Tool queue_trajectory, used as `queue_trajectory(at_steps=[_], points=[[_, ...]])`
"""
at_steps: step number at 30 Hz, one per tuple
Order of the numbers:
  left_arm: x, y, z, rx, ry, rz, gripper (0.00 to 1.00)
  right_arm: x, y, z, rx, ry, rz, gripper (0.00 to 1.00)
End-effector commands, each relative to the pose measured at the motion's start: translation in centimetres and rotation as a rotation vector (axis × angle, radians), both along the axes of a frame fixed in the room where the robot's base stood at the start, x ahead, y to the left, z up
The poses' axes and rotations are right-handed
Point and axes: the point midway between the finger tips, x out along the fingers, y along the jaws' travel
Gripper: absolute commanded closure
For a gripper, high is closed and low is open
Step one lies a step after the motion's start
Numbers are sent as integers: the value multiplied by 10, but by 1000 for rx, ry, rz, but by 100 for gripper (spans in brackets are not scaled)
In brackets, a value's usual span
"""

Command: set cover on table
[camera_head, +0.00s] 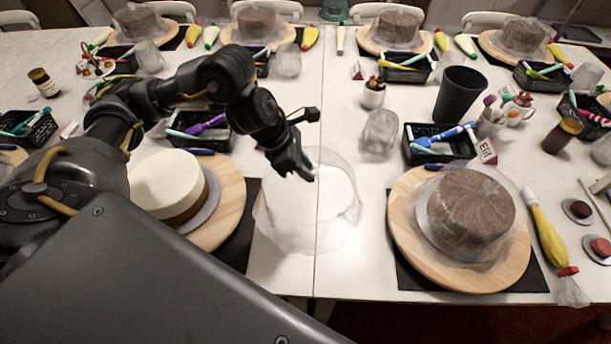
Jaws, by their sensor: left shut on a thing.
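The clear cover (285,222) is a see-through dome in the middle of the white table (345,285), between two wooden turntables. My left gripper (306,174) reaches in from the left and is shut on the cover near its top. I cannot tell whether the cover's lower rim touches the table. A cream and brown cake (165,182) stands uncovered on the left turntable (230,205). A brown cake (470,207) on the right turntable (408,235) has a clear wrap or cover around it. My right gripper is not in view.
A black basket (440,150) with tools, a black cup (460,95) and a clear crumpled-looking item (380,131) stand behind the right turntable. A yellow piping bag (547,235) lies at its right. More cakes line the far side. Bare table lies around the cover.

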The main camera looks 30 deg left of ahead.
Motion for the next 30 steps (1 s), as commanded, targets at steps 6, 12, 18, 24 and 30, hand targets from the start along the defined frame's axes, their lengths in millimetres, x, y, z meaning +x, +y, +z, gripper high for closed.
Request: queue_trajectory(at_steps=[6, 12, 18, 24, 30], points=[[5, 3, -6, 0, 0, 0, 100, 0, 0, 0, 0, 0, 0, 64], [9, 5, -28, 0, 6, 1, 100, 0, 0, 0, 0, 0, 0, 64], [9, 6, -44, 1, 1, 1, 100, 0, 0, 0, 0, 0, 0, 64], [9, 5, -43, 1, 0, -1, 100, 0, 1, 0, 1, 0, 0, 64], [9, 5, -44, 1, 1, 0, 62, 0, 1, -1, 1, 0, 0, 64]])
